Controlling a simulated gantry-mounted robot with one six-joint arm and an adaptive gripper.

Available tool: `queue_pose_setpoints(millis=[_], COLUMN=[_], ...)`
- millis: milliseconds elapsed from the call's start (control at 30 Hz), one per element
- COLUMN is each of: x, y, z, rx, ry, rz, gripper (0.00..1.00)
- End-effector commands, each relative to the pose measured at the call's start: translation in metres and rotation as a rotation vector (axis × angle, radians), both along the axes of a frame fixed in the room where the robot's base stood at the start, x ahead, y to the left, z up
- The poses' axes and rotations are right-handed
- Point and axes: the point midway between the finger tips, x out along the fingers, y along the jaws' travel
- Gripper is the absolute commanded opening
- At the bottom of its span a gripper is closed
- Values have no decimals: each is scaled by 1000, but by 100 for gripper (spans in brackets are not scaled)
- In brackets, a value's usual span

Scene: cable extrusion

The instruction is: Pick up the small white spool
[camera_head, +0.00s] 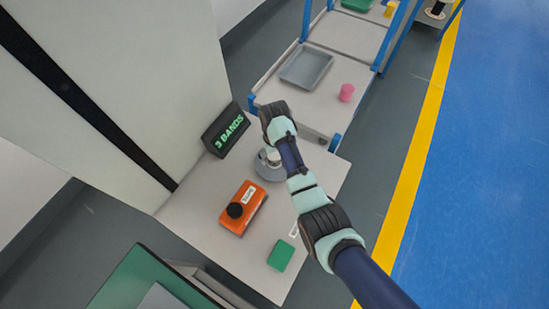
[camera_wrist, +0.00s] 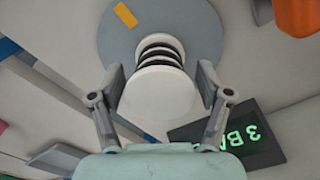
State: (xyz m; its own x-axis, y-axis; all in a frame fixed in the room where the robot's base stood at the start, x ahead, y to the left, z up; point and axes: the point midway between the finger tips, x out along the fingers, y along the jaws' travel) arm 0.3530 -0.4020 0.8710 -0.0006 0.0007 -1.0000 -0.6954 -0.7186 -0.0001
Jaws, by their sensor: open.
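The small white spool (camera_wrist: 157,97) shows in the wrist view with black bands around its neck. It stands on a round grey disc (camera_wrist: 118,32) that bears a small orange-yellow mark. My gripper (camera_wrist: 160,85) is open, with one finger on each side of the spool; I cannot tell whether they touch it. In the head view, my gripper (camera_head: 271,148) is over the grey disc (camera_head: 266,170), and my arm hides most of the spool.
A black display (camera_head: 226,130) reading "3 BANDS" stands close by. An orange box (camera_head: 243,208) with a black knob and a green block (camera_head: 281,255) are on the same table (camera_head: 190,215). A shelf cart behind holds a grey tray (camera_head: 306,67) and a pink cup (camera_head: 346,92).

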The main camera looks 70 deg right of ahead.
Motion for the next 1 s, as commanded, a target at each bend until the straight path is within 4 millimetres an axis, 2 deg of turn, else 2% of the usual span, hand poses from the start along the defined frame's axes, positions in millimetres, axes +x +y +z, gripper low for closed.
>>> queue_pose_setpoints(millis=[167,200,567,833,1000], x=[0,0,0,0,1], y=[0,0,0,0,-1], z=[0,0,0,4,26], rx=[-1,-1,-1,-1,-3], ry=[-1,-1,-1,-1,-4], rz=[0,0,0,0,0], gripper=[77,74,14,12,12])
